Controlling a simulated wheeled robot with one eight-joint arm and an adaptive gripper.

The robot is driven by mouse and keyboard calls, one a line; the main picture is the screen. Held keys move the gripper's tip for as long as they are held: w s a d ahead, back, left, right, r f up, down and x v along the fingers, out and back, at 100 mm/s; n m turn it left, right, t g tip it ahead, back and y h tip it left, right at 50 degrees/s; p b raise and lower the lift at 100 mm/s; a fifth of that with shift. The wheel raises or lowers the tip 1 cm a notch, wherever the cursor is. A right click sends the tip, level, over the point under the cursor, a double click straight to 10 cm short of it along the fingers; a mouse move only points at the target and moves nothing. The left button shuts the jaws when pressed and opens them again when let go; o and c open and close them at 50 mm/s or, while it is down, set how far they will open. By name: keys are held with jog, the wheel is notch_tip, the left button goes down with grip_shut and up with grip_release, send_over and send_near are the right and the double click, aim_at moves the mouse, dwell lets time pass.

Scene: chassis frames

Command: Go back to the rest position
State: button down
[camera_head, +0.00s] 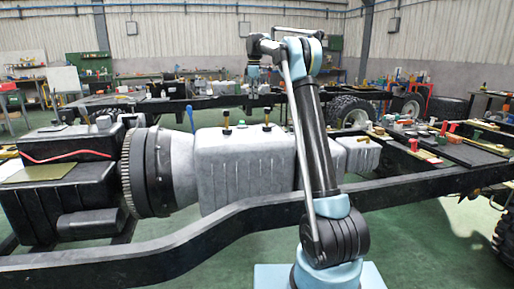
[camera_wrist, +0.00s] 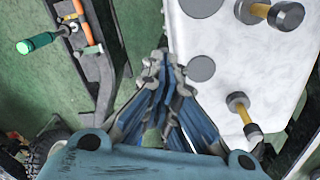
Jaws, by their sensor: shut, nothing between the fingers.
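My gripper (camera_wrist: 160,62) shows in the wrist view with its fingertips together and nothing between them. It is above the floor beside the left edge of a pale grey casing (camera_wrist: 225,80). In the head view my arm stands upright in front of the chassis, bent at the top, with its wrist end to the left. The gripper's fingers are too small to make out there. The pale casing (camera_head: 245,165) sits in the middle of the dark chassis frame (camera_head: 250,215), with several bolts standing on top.
A dark engine block (camera_head: 65,190) with a toothed ring (camera_head: 140,170) is at the left. Tools and parts lie on the frame's right side (camera_head: 455,150). A green-handled tool (camera_wrist: 38,43) shows in the wrist view. More chassis and wheels (camera_head: 350,112) stand behind. Green floor (camera_head: 420,240) is clear at front right.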

jog(key=s+d+f+m, duration=0.1)
jog(key=s+d+m, duration=0.45)
jog(key=s, duration=1.05)
jog(key=s+d+m, duration=0.3)
jog(key=s+d, duration=0.6)
jog(key=s, duration=0.7)
jog(key=s+d+f+m, duration=0.3)
jog(key=s+f, duration=1)
jog(key=s, duration=0.2)
jog(key=s+d+f+m+t, duration=0.1)
jog(key=s+d+f+m, duration=0.2)
jog(key=s+f, duration=1.1)
jog(key=shift+s+m, duration=0.75)
jog(key=shift+s, duration=0.45)
jog(key=shift+d+f, duration=0.1)
